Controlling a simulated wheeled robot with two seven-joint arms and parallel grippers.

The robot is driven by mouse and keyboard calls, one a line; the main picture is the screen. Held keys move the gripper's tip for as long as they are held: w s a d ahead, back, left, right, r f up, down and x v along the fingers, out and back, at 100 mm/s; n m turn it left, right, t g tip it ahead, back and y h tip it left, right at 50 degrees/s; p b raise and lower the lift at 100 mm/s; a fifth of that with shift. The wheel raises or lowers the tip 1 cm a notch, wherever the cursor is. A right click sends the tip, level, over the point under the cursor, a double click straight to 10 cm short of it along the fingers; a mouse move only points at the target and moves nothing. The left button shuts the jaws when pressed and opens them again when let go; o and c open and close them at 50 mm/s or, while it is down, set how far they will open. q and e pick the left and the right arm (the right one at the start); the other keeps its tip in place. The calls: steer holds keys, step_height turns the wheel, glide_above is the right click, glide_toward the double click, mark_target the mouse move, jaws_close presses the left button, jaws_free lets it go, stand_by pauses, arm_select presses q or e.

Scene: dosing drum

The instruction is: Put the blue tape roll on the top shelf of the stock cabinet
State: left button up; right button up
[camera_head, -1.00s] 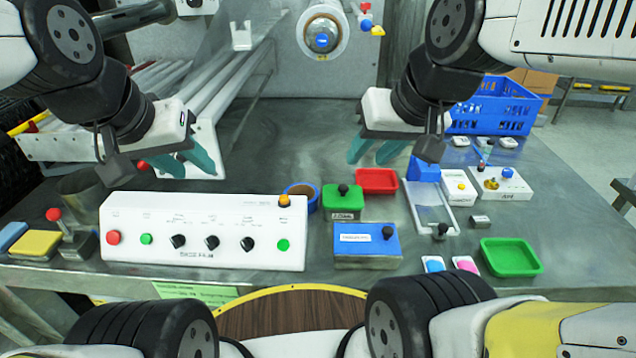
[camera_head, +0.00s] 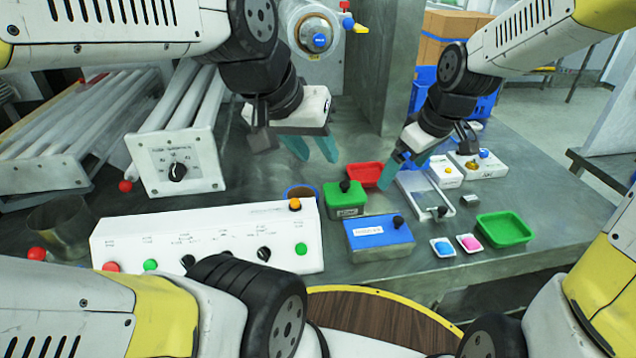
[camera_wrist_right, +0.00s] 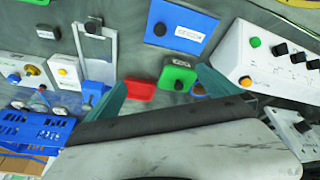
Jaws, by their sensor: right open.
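The blue tape roll (camera_head: 302,193) is a blue ring with a brown inside, on the bench behind the long white control panel and left of a green box. It partly shows beside a finger in the right wrist view (camera_wrist_right: 198,90). My left gripper (camera_head: 312,152) is open and empty, its teal fingers above and behind the roll. My right gripper (camera_head: 402,172) is open, farther right near the red tray; its spread fingers also show in the right wrist view (camera_wrist_right: 160,92). I cannot make out the stock cabinet or its top shelf.
The white control panel (camera_head: 205,240), green box (camera_head: 343,200), blue box (camera_head: 378,238) and red tray (camera_head: 364,174) surround the roll. A green tray (camera_head: 504,229) is at the right. A grey post (camera_head: 380,70) rises behind. Bare bench lies left of the roll.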

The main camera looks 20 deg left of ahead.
steer(key=w+a+f+n+g+y, duration=0.2)
steer(key=w+a+f+n, duration=0.15)
steer(key=a+f, duration=0.45)
steer(key=n+g+y, duration=0.1)
steer(key=n+y, duration=0.3)
glide_toward(301, 196)
steer(key=s, duration=0.1)
steer(key=s+r, duration=0.1)
steer(key=s, duration=0.1)
steer(key=shift+s+r, duration=0.35)
steer(key=shift+s, duration=0.05)
steer(key=x, duration=0.8)
steer(key=shift+r, duration=0.1)
steer(key=shift+c, duration=0.4)
steer(key=shift+r, duration=0.1)
steer(key=c, duration=1.3)
